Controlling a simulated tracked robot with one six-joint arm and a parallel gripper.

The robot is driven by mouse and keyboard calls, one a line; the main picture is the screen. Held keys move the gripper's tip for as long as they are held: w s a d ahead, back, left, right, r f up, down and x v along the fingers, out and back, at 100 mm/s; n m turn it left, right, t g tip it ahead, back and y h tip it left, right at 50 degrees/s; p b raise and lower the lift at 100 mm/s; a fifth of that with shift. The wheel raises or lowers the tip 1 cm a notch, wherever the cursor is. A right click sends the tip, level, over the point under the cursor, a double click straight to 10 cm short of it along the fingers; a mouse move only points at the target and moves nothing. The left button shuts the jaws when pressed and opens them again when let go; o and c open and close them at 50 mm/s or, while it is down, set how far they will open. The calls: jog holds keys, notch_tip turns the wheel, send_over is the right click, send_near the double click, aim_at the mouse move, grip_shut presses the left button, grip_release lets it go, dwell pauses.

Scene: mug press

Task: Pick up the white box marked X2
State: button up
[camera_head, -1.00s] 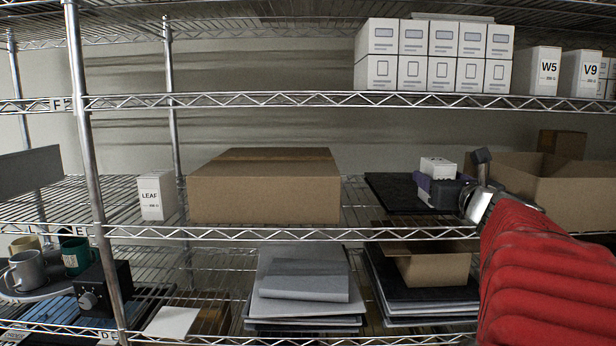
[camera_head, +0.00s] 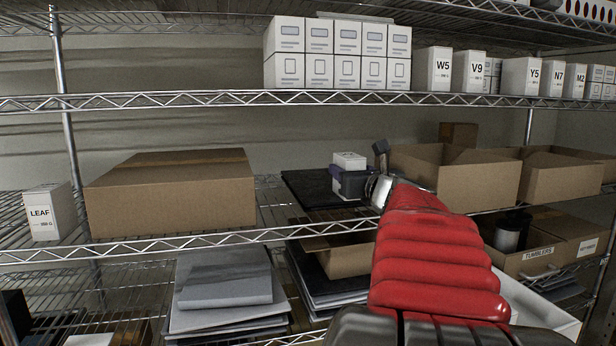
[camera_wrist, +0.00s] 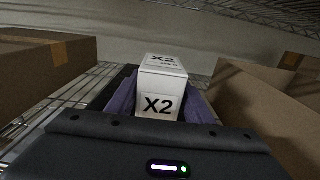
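The white box marked X2 (camera_wrist: 160,105) is in the middle of the wrist view, with its label on the front and top faces. It also shows small in the head view (camera_head: 349,159), upright above the dark mat (camera_head: 305,190) on the middle shelf. My gripper (camera_head: 351,180) has its purple fingers on the left and right of the box, and both appear to touch it.
A large closed brown carton (camera_head: 170,195) stands left of my gripper. Open brown cartons (camera_head: 455,180) stand close on the right. The upper shelf holds several white boxes, including W5 (camera_head: 432,70). A LEAF box (camera_head: 48,212) stands at the far left.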

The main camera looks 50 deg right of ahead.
jog(key=c, duration=1)
jog(key=shift+r, duration=0.15)
jog(key=shift+r, duration=4.9)
